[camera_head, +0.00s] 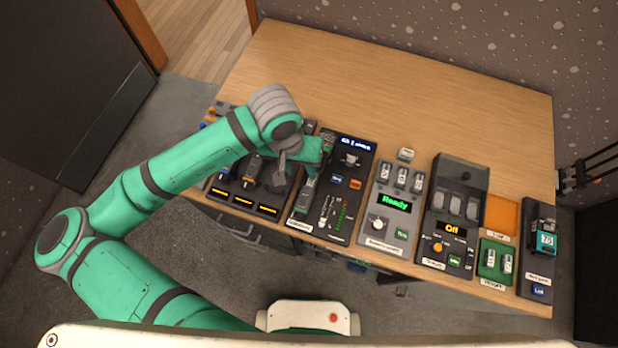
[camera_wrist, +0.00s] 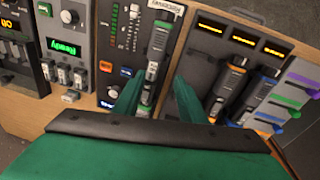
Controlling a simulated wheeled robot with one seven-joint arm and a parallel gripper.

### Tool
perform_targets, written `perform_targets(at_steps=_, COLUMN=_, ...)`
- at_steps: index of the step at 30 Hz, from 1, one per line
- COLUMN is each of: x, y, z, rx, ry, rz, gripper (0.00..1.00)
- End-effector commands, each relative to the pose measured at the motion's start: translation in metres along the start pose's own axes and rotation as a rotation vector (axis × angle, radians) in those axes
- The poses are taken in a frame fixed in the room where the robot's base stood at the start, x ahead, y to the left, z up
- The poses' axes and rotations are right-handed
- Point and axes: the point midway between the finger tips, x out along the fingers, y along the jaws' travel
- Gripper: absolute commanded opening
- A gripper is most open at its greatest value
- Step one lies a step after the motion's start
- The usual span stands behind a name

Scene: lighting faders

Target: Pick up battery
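My gripper (camera_head: 308,182) is over the narrow grey slot labelled "Receiver" in the head view. In the wrist view its two green fingers (camera_wrist: 158,80) are apart, on either side of a slim dark and grey handheld unit (camera_wrist: 154,62); contact cannot be told. Small silvery cells that look like batteries stand in the grey "Ready" panel (camera_head: 377,222), such as this battery (camera_head: 402,177); they also show in the wrist view (camera_wrist: 62,74). More batteries (camera_head: 497,262) lie in a green tray (camera_head: 482,272). I cannot tell whether the handheld unit contains a battery.
A fader panel (camera_head: 336,225) stands right of my gripper. A dark charger panel (camera_head: 440,225) reading "Off", an orange tray (camera_head: 501,215) and a dark stand (camera_head: 537,270) with a teal unit are farther right. The table's back half (camera_head: 400,95) is clear.

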Motion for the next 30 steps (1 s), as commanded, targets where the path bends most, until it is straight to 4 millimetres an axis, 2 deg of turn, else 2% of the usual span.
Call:
perform_targets(at_steps=1, x=-0.004, y=0.010, z=-0.007, rx=0.034, ry=-0.016, rz=-0.019, gripper=0.38)
perform_targets(at_steps=6, x=-0.019, y=0.030, z=-0.020, rx=0.107, ry=-0.058, rz=-0.079, gripper=0.38)
perform_targets(at_steps=12, x=-0.024, y=0.039, z=-0.025, rx=0.139, ry=-0.079, rz=-0.109, gripper=0.38)
perform_targets(at_steps=21, x=0.015, y=0.034, z=-0.022, rx=0.139, ry=-0.082, rz=-0.112, gripper=0.38)
perform_targets(at_steps=30, x=0.037, y=0.030, z=-0.020, rx=0.139, ry=-0.081, rz=-0.112, gripper=0.38)
